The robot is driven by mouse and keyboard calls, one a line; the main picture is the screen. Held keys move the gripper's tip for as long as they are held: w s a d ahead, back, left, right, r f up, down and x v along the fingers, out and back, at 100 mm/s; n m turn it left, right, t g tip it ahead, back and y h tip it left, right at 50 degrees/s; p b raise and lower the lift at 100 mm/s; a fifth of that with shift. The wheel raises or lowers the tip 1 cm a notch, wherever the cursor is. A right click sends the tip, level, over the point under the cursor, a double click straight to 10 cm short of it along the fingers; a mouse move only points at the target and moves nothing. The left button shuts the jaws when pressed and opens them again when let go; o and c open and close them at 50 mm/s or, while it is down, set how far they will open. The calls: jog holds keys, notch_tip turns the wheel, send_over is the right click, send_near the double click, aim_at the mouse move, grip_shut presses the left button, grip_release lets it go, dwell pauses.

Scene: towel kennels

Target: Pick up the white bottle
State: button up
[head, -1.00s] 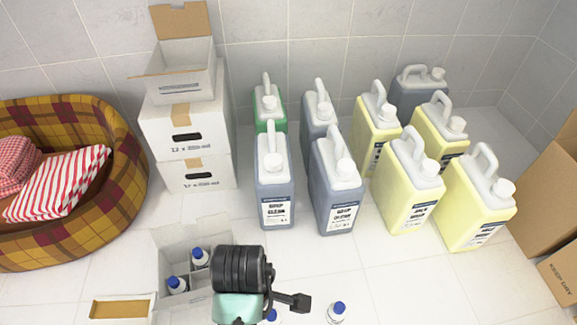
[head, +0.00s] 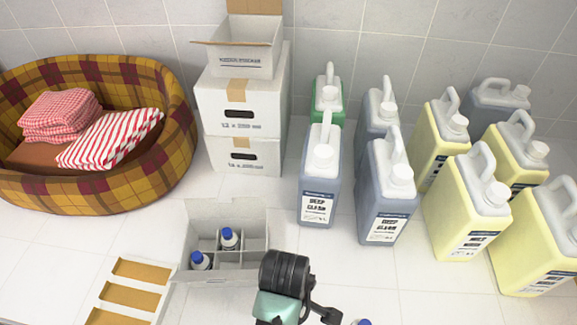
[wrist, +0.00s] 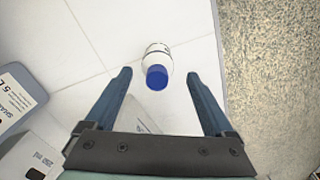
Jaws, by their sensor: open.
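A white bottle with a blue cap (wrist: 159,54) is in the upper middle of the wrist view, on the pale tiled floor. It lies between the lines of the two fingers; how far below them is hard to tell. My gripper (wrist: 157,75) is open, with blue fingers apart on either side of the cap and nothing held. In the head view a blue cap (head: 362,322) just shows at the bottom edge, right of my arm. Two more blue-capped bottles (head: 229,239) (head: 200,261) stand in an open divided carton (head: 258,218). My fingers are hidden in the head view.
Grey-blue jugs (head: 388,190), a green jug (head: 327,92) and yellow jugs (head: 467,210) stand at centre and right. White boxes (head: 240,105) are stacked behind the carton. A plaid pet bed (head: 165,165) is at left. A speckled surface (wrist: 270,80) borders the wrist view's right.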

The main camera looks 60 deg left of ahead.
jog(key=f, duration=0.2)
jog(key=f+p, duration=0.1)
jog(key=f, duration=0.1)
jog(key=shift+w+d+f, duration=0.1)
jog(key=shift+w, duration=0.15)
grip_shut()
